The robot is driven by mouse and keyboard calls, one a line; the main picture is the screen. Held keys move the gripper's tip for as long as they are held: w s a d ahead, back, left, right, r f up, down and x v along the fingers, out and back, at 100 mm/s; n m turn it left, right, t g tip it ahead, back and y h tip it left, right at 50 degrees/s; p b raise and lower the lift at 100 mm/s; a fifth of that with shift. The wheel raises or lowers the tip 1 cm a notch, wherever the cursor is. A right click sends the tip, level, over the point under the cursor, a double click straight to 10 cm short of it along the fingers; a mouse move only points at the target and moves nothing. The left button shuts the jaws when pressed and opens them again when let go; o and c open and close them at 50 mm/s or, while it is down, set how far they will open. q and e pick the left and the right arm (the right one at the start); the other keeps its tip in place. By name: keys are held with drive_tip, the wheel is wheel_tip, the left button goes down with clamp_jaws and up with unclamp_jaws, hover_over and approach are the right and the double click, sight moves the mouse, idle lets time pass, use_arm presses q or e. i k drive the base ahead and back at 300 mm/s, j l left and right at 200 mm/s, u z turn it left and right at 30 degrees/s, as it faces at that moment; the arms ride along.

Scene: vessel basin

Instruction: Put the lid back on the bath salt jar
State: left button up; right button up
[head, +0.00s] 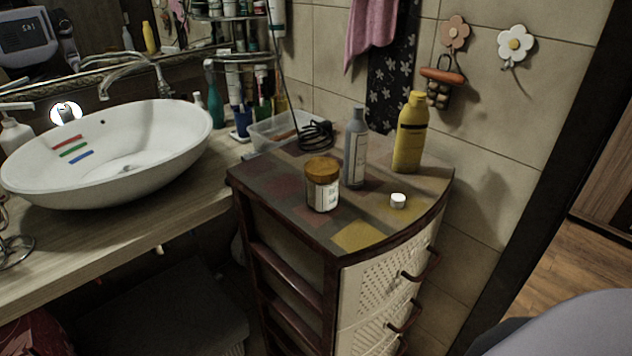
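A small jar (323,196) with a white label and an orange-brown top stands upright on the patchwork top of the drawer cabinet (289,212). I cannot tell for sure whether the brown top is a lid or the jar's contents. A small round white piece (398,201), like a cap or lid, sits to the right of the jar, apart from it, near the cabinet's curved front edge. Neither of my grippers is in view.
A grey bottle (355,150) and a yellow bottle (410,135) stand behind the jar. A coiled black cable (315,135) and a clear tray (272,133) lie at the back left. A white basin (110,150) is on the counter. The cabinet's front part is clear.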

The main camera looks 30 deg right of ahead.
sight(319, 196)
drive_tip(key=i+j+z, duration=0.15)
drive_tip(key=j+z, duration=0.3)
drive_tip(key=i+j+z, duration=0.1)
drive_tip(key=z, duration=0.35)
drive_tip(key=j+z, duration=0.45)
